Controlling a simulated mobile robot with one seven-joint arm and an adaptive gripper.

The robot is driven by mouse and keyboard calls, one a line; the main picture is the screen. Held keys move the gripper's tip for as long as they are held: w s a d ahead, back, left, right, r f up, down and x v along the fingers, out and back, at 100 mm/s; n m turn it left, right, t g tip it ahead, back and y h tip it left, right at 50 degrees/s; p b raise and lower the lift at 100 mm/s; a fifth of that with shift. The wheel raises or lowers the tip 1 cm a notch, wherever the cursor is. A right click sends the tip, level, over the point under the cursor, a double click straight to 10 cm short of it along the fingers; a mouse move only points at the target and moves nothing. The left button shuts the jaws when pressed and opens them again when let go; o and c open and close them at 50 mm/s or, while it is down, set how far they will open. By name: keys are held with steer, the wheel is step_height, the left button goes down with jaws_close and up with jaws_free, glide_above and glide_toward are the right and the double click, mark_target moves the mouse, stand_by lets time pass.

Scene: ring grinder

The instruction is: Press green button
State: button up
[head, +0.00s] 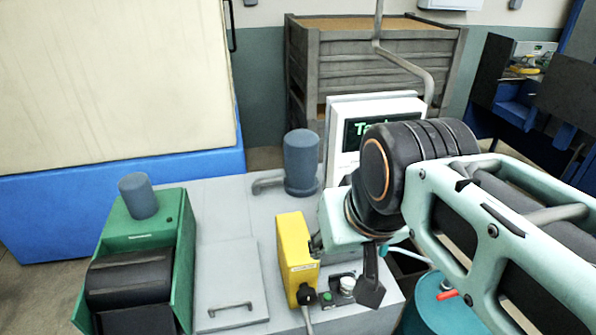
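A small green button (327,297) is on a small dark control panel on the front part of the grey machine top, just right of a yellow box. A round pale knob (347,285) is beside it. My gripper (370,280) shows as dark parts below the pale green wrist. One dark finger points down, to the right of the button and knob in the picture. I see no clear contact with the button. The rest of the gripper is hidden behind the wrist or too small to tell, so its opening is unclear.
The yellow box (297,258) with a cable stands close left of the button. A green grinder (150,245) is at the left. A blue-grey cylinder (301,163) and a white screen (342,130) stand behind. A teal drum (440,310) is at the lower right.

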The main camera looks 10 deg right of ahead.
jaws_close()
stand_by(1.3)
